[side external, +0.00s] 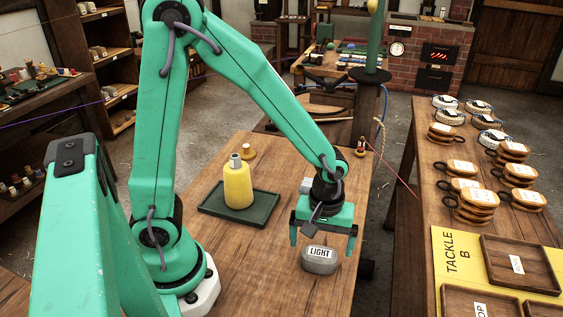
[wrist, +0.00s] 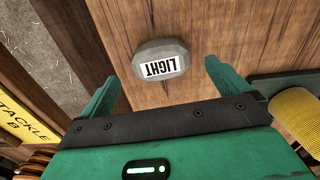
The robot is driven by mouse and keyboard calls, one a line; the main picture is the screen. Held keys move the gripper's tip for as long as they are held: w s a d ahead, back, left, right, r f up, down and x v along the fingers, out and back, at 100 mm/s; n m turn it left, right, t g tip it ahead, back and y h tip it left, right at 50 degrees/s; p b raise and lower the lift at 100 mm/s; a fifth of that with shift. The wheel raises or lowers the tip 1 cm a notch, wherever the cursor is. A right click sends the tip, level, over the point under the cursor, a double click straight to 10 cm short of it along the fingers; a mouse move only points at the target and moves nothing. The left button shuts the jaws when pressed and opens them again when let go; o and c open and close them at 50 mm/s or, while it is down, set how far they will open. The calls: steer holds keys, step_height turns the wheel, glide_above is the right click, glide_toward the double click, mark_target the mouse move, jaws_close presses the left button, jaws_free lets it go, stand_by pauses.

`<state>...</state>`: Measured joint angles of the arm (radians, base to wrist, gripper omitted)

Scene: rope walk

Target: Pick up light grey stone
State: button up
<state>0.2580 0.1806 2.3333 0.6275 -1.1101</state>
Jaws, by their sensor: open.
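The light grey stone (side external: 320,262) is a faceted grey block with a white label reading LIGHT. It lies on the wooden table (side external: 270,285) near its right edge. In the wrist view the stone (wrist: 160,53) lies ahead of the fingertips, roughly between their lines, with its label upside down. My gripper (side external: 322,248) is green, points downward and is open just above the stone. In the wrist view my gripper (wrist: 158,80) shows its two fingers spread wide with nothing between them. I see no contact with the stone.
The table around the stone is clear.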

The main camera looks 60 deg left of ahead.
mark_target(320, 252)
steer(key=shift+f, duration=2.6)
steer(key=c, duration=1.3)
steer(key=shift+o, duration=0.2)
steer(key=shift+r, duration=0.2)
steer(key=shift+r, duration=2)
steer(key=s+d+r, duration=0.6)
steer(key=s+d, duration=0.2)
steer(key=shift+s+r, duration=0.2)
steer(key=shift+r, duration=0.15)
